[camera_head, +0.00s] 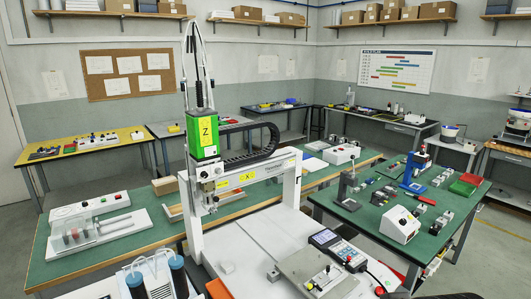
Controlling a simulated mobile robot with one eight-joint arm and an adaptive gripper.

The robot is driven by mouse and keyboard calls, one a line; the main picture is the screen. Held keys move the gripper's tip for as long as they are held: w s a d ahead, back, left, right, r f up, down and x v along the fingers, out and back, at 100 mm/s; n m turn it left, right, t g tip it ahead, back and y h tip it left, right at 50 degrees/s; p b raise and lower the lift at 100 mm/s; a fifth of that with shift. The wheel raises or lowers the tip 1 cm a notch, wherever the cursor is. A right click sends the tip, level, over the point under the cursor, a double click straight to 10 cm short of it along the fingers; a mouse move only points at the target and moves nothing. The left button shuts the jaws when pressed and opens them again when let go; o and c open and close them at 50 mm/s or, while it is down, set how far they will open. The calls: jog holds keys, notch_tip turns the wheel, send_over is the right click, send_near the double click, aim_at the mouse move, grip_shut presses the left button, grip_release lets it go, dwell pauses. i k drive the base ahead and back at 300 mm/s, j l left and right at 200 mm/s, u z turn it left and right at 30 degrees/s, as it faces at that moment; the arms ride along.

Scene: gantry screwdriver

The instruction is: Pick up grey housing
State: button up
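I cannot tell for certain which thing is the grey housing. Several small grey blocks (443,219) also lie on the green table at right, too small to make out in detail. A green screwdriver head marked Z (203,133) hangs on the white gantry (240,180). A grey metal plate (298,268) with a small fixture lies on the gantry base. My gripper is not in view.
A handheld controller (338,248) lies beside the metal plate. The right green table (350,222) holds a blue press (413,172), a white box (401,223), red and green trays. The left green table holds a clear-fronted unit (85,231). Dark blue cylinders (135,284) stand at front left.

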aim_at(321, 279)
jog(key=i+l, duration=0.85)
jog(key=j+u, duration=0.05)
